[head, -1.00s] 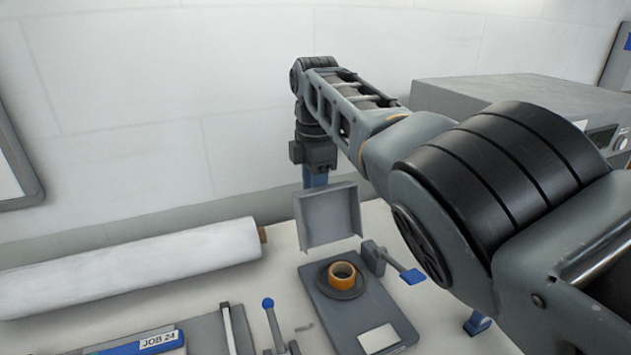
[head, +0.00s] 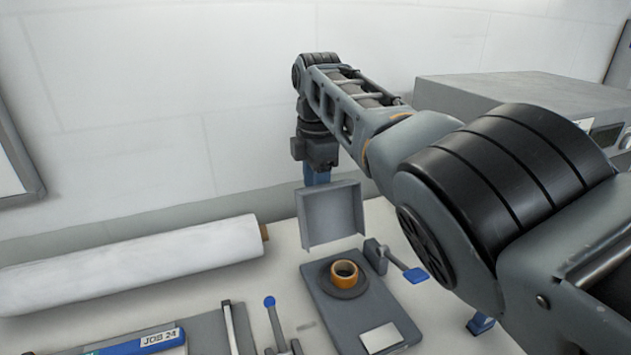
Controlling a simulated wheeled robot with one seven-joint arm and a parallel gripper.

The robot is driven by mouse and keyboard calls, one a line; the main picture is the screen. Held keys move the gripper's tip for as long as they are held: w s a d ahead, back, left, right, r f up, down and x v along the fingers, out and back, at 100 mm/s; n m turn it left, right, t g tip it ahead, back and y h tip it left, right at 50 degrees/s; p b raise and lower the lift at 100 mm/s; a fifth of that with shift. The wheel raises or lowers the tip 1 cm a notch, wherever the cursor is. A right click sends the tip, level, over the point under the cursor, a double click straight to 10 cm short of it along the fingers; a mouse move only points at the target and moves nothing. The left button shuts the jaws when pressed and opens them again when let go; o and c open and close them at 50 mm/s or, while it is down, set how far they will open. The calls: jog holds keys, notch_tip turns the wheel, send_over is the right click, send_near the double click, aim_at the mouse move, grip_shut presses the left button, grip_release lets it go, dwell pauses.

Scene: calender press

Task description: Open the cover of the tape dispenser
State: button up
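The tape dispenser (head: 345,314) is a dark grey base on the table. Its grey box-like cover (head: 332,214) stands raised at the far end, tilted up on its edge, with its hollow side facing me. An orange tape roll (head: 344,272) sits exposed on a dark round disc on the base. A lever with a blue tip (head: 416,275) sticks out on the right side. My gripper (head: 317,177) shows only as a blue part below the wrist, behind the cover's top edge. Its fingertips are hidden, and I cannot tell whether it touches the cover.
A long white roll (head: 130,265) lies on the table at the left. A blue-knobbed lever (head: 269,302) and a blue JOB 24 binder (head: 150,342) are at the front left. A large grey box (head: 520,100) stands at the right behind my arm.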

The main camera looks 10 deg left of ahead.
notch_tip(320, 180, up, 8)
jog(key=shift+f+b, duration=0.15)
jog(key=shift+b, duration=0.25)
jog(key=shift+s+d, duration=0.1)
